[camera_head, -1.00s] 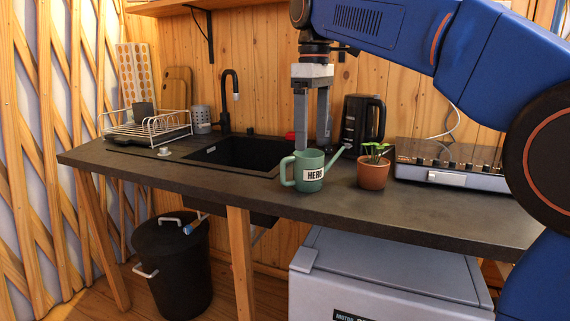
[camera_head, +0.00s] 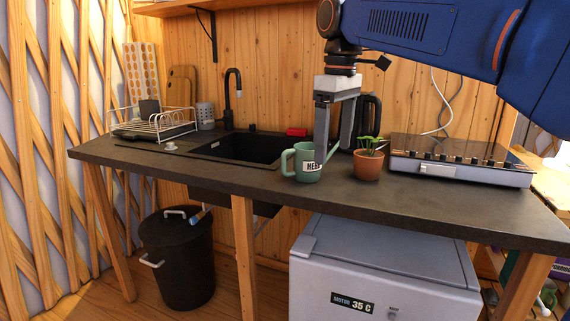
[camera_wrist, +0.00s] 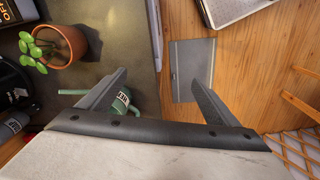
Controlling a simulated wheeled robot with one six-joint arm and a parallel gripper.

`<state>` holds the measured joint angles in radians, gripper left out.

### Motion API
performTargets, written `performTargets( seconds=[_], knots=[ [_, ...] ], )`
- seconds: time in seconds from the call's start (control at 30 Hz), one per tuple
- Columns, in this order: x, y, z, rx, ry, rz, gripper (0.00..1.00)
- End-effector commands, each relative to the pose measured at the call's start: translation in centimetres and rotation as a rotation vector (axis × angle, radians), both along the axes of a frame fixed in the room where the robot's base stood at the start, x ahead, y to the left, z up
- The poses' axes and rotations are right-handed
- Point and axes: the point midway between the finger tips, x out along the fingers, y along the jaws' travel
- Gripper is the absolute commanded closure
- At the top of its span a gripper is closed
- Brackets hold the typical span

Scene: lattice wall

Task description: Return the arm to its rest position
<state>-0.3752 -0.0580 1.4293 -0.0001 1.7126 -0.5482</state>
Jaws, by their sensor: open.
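My gripper (camera_head: 334,150) hangs from my blue arm over the counter, with its fingers pointing down and apart. It is open and empty. The green watering can (camera_head: 305,166) with a white label stands upright on the counter, in front of the gripper in the head view. In the wrist view the gripper (camera_wrist: 160,85) shows two spread fingers with nothing held between them. The watering can (camera_wrist: 122,101) is partly hidden behind the left finger there. Its spout points left toward the potted plant (camera_wrist: 62,47).
The potted plant (camera_head: 368,164) stands right of the can, near a black kettle (camera_head: 370,115) partly behind my gripper. A stove (camera_head: 460,172) is at the right. The sink (camera_head: 243,148) and dish rack (camera_head: 160,124) are left. A shelf (camera_head: 215,5) is above; a bin (camera_head: 177,258) stands below.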

Motion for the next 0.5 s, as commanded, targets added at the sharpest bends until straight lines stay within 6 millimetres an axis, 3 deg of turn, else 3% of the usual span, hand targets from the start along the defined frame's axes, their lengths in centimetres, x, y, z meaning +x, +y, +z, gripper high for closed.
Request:
performTargets(
  seconds=[0.27,0.5],
  knots=[
    [-4.0,-5.0,-3.6,0.030,-0.059,-0.170,0.16],
    [-8.9,-9.7,-9.0,0.067,-0.126,-0.364,0.16]
  ],
)
